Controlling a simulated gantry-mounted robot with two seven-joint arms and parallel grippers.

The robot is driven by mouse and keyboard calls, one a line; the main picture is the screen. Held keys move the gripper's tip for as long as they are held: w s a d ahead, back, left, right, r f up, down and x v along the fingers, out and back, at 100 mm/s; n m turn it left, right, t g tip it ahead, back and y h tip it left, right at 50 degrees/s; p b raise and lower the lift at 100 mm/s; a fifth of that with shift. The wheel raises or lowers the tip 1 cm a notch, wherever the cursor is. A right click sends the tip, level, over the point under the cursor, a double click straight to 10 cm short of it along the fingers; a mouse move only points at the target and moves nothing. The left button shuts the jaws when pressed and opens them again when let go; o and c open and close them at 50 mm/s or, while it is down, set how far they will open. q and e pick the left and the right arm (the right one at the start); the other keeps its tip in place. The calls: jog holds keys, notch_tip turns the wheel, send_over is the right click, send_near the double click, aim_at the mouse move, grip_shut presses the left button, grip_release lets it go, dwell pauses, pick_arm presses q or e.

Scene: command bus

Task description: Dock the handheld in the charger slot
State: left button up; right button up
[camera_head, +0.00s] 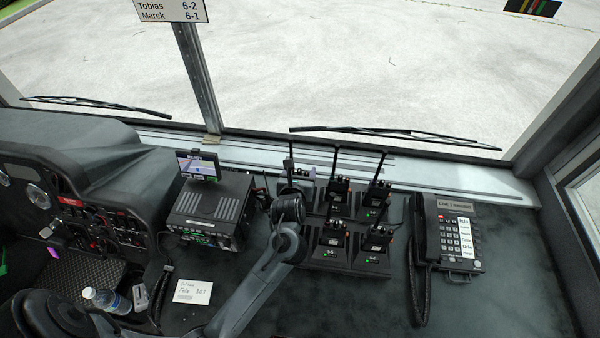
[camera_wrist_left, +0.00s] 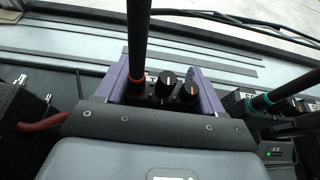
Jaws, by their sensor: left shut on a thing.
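My left gripper (camera_head: 299,178) is at the back left of the charger (camera_head: 345,262). In the left wrist view, the purple fingers (camera_wrist_left: 163,88) are shut on a black handheld (camera_wrist_left: 160,95) with two knobs and a red ring at the foot of its upright antenna. Its antenna also shows in the head view (camera_head: 291,156). My wrist hides the handheld's lower part and the charger's left side, so I cannot tell whether it touches a slot. Several other handhelds, one of them at the front (camera_head: 334,236), stand in the charger with green lights. My right gripper is not in view.
A telephone (camera_head: 450,236) with a coiled cord stands right of the charger. A radio unit with a small screen (camera_head: 212,205) stands close on the left. A paper note (camera_head: 193,291) and a bottle (camera_head: 107,300) are at front left. The windscreen ledge runs behind.

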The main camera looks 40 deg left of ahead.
pick_arm(q)
jog(key=shift+f+b, duration=0.15)
jog(key=shift+b, duration=0.2)
dwell(0.7)
jog(key=o, duration=1.6)
jog(key=shift+o, duration=0.3)
jog(key=shift+f, duration=0.1)
